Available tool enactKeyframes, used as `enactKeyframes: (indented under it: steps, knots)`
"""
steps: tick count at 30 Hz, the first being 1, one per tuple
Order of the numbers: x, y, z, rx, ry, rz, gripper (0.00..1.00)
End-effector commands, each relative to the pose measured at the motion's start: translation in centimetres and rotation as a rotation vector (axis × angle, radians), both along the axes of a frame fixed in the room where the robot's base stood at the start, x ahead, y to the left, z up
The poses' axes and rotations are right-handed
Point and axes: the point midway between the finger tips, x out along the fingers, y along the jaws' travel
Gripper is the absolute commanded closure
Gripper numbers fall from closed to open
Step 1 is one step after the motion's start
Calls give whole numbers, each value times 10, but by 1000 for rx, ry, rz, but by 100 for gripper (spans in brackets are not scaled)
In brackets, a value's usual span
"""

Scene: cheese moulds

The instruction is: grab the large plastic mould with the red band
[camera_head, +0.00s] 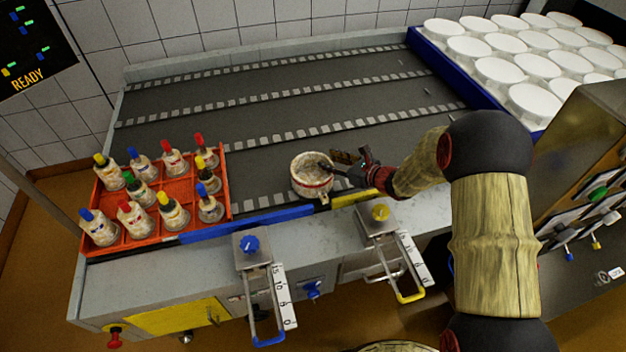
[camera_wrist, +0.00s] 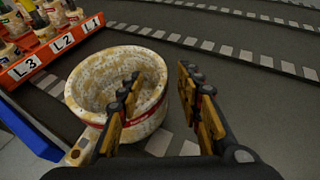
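The large plastic mould (camera_head: 305,187) is a stained whitish cup with a red band around its outside. It stands upright on the dark conveyor near the front edge. It also fills the left middle of the wrist view (camera_wrist: 84,88). My gripper (camera_head: 338,164) is at the mould's right side. In the wrist view my gripper (camera_wrist: 162,73) is open. One finger appears over the mould's opening and the other outside its right wall, with the rim between them. Contact with the wall cannot be told. Part of the mould is hidden behind the left finger.
An orange crate (camera_head: 228,185) with several bottles with coloured caps stands left of the mould. White round moulds (camera_head: 497,71) fill a blue-edged tray (camera_head: 440,71) at the back right. Blue (camera_head: 245,224) and yellow (camera_head: 355,199) strips edge the front. The conveyor behind is clear.

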Motion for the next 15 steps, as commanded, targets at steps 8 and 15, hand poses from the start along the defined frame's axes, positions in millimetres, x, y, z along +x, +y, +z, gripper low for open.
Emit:
enactKeyframes:
  steps: [8,15]
  knots:
    - [0,0,0,0,0,0,82]
    - [-1,0,-1,-1,1,0,96]
